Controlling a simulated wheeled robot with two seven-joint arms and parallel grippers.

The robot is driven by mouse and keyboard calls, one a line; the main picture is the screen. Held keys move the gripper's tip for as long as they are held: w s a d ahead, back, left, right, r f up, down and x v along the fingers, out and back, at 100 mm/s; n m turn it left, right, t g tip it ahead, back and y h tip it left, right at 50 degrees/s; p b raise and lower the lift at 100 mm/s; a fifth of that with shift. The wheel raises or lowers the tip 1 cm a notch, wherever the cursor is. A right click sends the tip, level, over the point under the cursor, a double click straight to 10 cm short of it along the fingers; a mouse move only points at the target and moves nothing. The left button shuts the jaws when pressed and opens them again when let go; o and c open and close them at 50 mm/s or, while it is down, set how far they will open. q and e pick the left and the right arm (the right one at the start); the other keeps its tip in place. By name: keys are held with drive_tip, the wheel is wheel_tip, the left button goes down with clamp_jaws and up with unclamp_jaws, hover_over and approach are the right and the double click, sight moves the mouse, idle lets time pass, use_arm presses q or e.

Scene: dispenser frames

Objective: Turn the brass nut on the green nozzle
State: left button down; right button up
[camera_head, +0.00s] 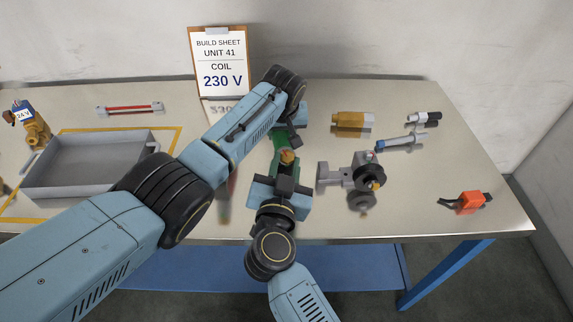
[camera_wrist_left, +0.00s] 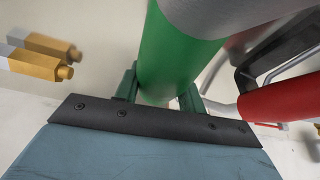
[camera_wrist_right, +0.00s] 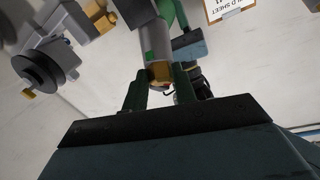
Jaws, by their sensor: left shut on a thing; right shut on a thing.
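The green nozzle (camera_head: 279,146) stands out between my two grippers; its green barrel (camera_wrist_left: 170,60) fills the middle of the left wrist view, with a grey part above it. My left gripper (camera_wrist_left: 160,95) is shut on the green barrel, one finger on each side. The brass nut (camera_head: 287,157) is at the nozzle's near end and also shows in the right wrist view (camera_wrist_right: 159,72). My right gripper (camera_wrist_right: 158,90) is shut, its fingers on either side of the brass nut. The fingertips partly hide the contact there. My left arm hides part of the nozzle in the head view.
A grey valve (camera_head: 352,174) stands just right of the nozzle. Brass (camera_head: 352,123) and blue-grey fittings (camera_head: 400,142) lie beyond it, with an orange part (camera_head: 468,201) at the right edge. A grey tray (camera_head: 60,190) is at left. A build sheet (camera_head: 220,65) stands at the back.

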drive_tip(key=shift+m, duration=0.3)
drive_tip(key=o, duration=1)
